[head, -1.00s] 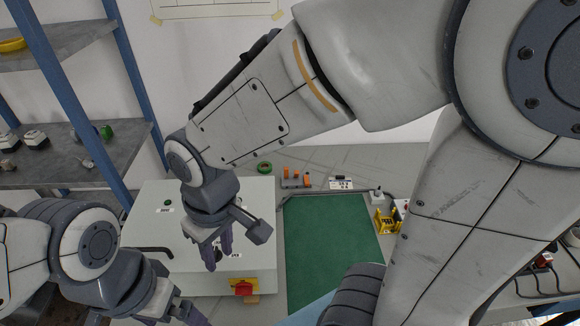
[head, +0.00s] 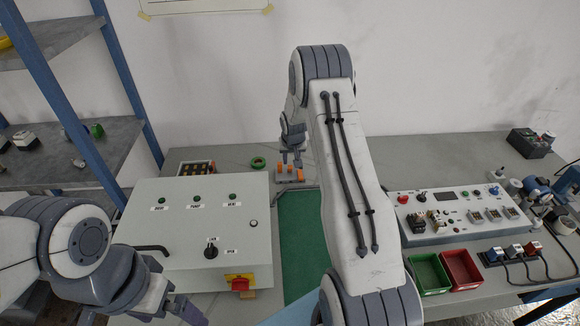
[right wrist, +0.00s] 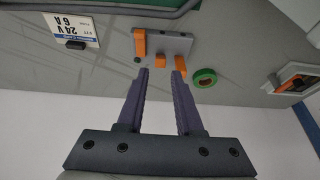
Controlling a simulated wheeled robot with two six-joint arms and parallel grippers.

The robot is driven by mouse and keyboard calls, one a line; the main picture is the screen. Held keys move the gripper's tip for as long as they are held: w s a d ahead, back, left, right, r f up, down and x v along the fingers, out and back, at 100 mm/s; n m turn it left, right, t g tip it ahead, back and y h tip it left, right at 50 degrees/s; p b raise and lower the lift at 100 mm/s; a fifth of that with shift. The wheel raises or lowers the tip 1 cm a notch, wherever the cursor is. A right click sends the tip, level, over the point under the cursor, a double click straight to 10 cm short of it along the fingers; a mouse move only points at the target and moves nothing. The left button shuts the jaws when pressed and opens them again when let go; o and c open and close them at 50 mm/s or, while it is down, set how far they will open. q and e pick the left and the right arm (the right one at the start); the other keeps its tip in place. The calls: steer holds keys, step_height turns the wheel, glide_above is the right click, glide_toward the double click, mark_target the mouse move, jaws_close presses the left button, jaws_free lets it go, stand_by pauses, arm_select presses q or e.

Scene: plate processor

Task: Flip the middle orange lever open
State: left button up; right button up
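Three orange levers stand on a small grey block (head: 291,182) at the back of the bench. In the right wrist view the grey block (right wrist: 180,42) shows one longer orange lever (right wrist: 139,43) at its left. The middle orange lever (right wrist: 160,61) and another orange lever (right wrist: 180,64) look shorter. My right gripper (head: 291,162) is just above the block; in the wrist view its fingers (right wrist: 161,73) are apart and empty, with the middle lever lined up between the tips. Contact cannot be told. My left gripper (head: 188,312) is low at the left, partly cut off.
A green ring (right wrist: 205,77) lies beside the block. A white control box (head: 185,225) with a red switch stands left of a green mat (head: 300,235). A white panel (head: 462,212) and green (head: 428,272) and red (head: 461,270) bins are at the right.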

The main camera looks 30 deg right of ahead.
mark_target(290, 167)
steer(key=p+x, duration=0.1)
steer(key=x, duration=0.6)
steer(key=shift+f+p, duration=0.1)
steer(key=shift+p, duration=0.2)
steer(key=shift+c, duration=0.3)
jaws_close()
